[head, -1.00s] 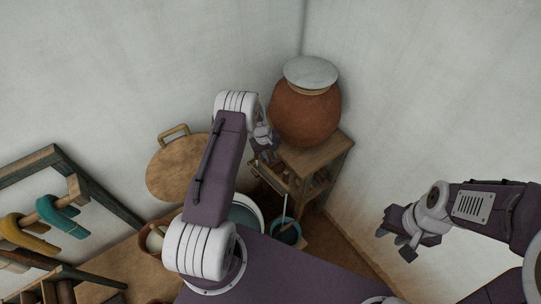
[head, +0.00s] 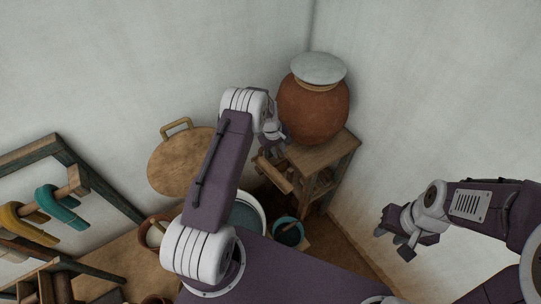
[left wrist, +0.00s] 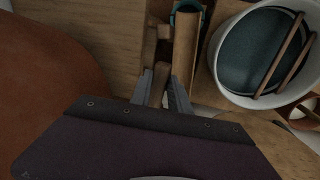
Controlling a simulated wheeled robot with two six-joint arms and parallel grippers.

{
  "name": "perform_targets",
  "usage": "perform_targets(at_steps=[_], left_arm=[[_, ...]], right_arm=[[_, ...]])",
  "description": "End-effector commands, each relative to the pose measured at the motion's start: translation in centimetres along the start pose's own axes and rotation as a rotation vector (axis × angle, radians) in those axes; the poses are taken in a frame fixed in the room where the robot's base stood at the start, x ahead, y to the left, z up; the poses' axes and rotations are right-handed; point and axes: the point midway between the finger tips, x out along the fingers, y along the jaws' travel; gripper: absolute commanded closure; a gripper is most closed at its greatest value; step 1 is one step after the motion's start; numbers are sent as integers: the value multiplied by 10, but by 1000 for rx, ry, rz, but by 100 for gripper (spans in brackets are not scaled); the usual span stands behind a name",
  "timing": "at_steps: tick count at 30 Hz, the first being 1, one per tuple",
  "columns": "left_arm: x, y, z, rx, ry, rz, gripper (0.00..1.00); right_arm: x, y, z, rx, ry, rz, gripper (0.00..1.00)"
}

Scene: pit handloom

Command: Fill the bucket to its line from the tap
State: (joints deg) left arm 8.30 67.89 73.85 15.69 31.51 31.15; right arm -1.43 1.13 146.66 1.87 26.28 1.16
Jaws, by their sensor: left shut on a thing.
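The small teal bucket (head: 288,232) stands low in front of the wooden stand, below a wooden spout (head: 274,176). Its level and line are too small to read. In the left wrist view only a bit of the bucket's rim (left wrist: 188,7) shows beyond the spout (left wrist: 186,45). My left gripper (left wrist: 168,92) is shut on a narrow wooden piece (left wrist: 160,78), seemingly the tap handle, beside the spout. In the head view the left gripper (head: 275,146) is beside the clay pot. No stream shows from the spout now. My right gripper (head: 393,232) is open and empty by the right wall.
The big clay pot (head: 312,113) with a pale lid (head: 319,68) sits on the wooden stand (head: 335,153). A white tub (left wrist: 222,82) with dark teal contents and two sticks is close by. A round board (head: 180,163) leans at the wall. Yarn hangs on a frame at left.

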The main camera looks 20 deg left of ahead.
Motion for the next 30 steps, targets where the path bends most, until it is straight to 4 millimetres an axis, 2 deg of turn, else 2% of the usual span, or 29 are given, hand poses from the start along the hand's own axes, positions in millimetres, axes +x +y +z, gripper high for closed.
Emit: perform_targets(at_steps=[1, 3, 13, 14, 15, 16, 26, 30], left_arm=[[4, 4, -1, -29, 11, 4, 100], [3, 6, -1, -67, 18, 3, 100], [0, 8, -1, -92, 21, 3, 100], [0, 8, -1, -92, 21, 3, 72], [0, 8, -1, -92, 21, 3, 61], [0, 8, -1, -92, 21, 3, 56], [-1, 8, -1, -90, 21, 3, 56], [-17, 8, -1, -89, 24, 5, 56]], right_arm=[[8, 0, 1, 0, 0, 0, 64], [10, 0, 1, 0, 0, 0, 64], [8, 0, 1, 0, 0, 0, 64], [8, 0, 1, 0, 0, 0, 64], [8, 0, 1, 0, 1, 0, 64], [8, 0, 1, 0, 0, 0, 64], [10, 0, 1, 0, 0, 0, 64], [20, 0, 2, 0, 0, 0, 64]])
